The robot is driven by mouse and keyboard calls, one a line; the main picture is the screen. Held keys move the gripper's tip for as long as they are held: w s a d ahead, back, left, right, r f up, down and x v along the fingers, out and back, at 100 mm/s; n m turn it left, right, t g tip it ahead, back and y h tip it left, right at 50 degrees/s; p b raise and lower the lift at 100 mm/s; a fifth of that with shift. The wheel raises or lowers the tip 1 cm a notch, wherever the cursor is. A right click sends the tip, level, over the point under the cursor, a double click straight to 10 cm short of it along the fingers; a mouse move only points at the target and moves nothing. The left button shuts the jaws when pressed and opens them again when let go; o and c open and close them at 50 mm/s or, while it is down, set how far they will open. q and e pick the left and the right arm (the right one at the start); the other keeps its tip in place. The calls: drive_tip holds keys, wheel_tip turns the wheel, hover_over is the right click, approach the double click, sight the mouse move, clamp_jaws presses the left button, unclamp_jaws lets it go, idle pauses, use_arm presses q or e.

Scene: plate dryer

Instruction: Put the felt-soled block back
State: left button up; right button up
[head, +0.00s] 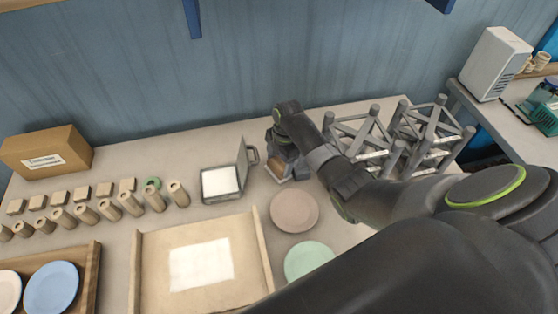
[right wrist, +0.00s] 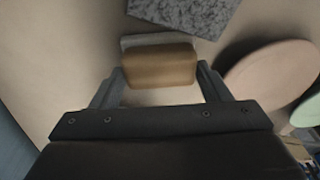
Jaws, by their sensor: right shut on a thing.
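The felt-soled block shows in the right wrist view as a brown wooden block (right wrist: 160,66) with a grey layer (right wrist: 158,40) along its far side. My right gripper (right wrist: 160,88) has its two fingers on either side of the block and is shut on it. In the head view the right gripper (head: 281,168) is at the back middle of the table, just right of the open lidded box, and part of the block (head: 275,167) shows there. Whether the block touches the table cannot be told. My left gripper is not in view.
An open lidded box (head: 205,198) with a white inside stands left of the gripper. A pink plate (head: 294,211) and a green plate (head: 308,260) lie in front. Grey racks (head: 398,135) stand right. A wooden tray (head: 150,285) lies front left; several wooden pegs (head: 131,203) stand farther left.

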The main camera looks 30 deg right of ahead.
drive_tip(key=shift+f, duration=0.2)
drive_tip(key=shift+f, duration=0.15)
drive_tip(key=o, duration=1.3)
drive_tip(key=shift+r, duration=0.3)
drive_tip(key=r+b, duration=0.1)
drive_tip(key=r, duration=0.3)
drive_tip(key=d+r, duration=0.1)
drive_tip(key=r, duration=0.2)
drive_tip(key=d+r+b, duration=0.1)
drive_tip(key=r, duration=0.3)
drive_tip(key=shift+w+r+b, duration=0.1)
drive_tip(key=shift+r+b, duration=0.2)
